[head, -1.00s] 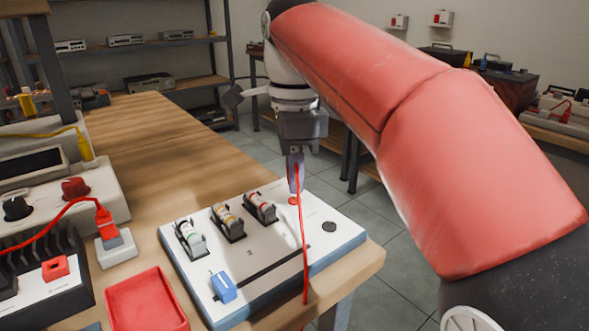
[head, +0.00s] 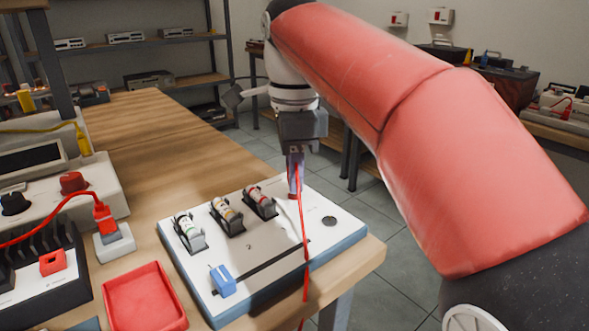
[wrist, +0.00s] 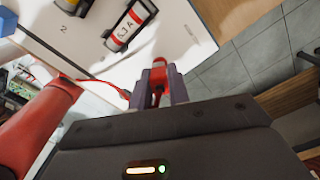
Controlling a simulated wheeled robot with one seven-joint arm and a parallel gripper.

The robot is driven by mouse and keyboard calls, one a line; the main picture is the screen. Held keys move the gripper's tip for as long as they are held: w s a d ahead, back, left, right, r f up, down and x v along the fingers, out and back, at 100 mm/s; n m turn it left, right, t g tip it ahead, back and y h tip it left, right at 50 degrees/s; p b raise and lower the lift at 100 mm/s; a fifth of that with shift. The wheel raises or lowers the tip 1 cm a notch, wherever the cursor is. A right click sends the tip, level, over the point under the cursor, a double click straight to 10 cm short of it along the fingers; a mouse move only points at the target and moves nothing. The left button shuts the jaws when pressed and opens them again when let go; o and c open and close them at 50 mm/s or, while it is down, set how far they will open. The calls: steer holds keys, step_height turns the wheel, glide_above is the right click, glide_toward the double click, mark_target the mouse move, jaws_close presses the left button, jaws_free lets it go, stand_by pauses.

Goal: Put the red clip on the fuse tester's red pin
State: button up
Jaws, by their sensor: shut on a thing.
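The fuse tester (head: 325,245) is a white panel with a blue-grey edge at the front of the wooden table. Three fuses in black holders stand along its back left part. My gripper (head: 296,188) points down over its back right part. In the wrist view the gripper (wrist: 160,90) is shut on the red clip (wrist: 158,74), with the red lead running from it. In the head view the red lead (head: 304,245) hangs down across the panel and past its front edge. The red pin is hidden near the fingertips; I cannot tell whether the clip touches it.
A blue block (head: 222,281) sits on the panel's front left, and a dark round spot (head: 329,221) lies right of the gripper. A red tray (head: 145,295) and a red plug (head: 104,217) are at left. The table beyond the panel is clear.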

steer(key=shift+f, duration=0.35)
stand_by(0.4)
steer(key=o, duration=0.9)
step_height(320, 180, up, 8)
steer(key=shift+f+p, duration=0.1)
steer(key=shift+p, duration=0.95)
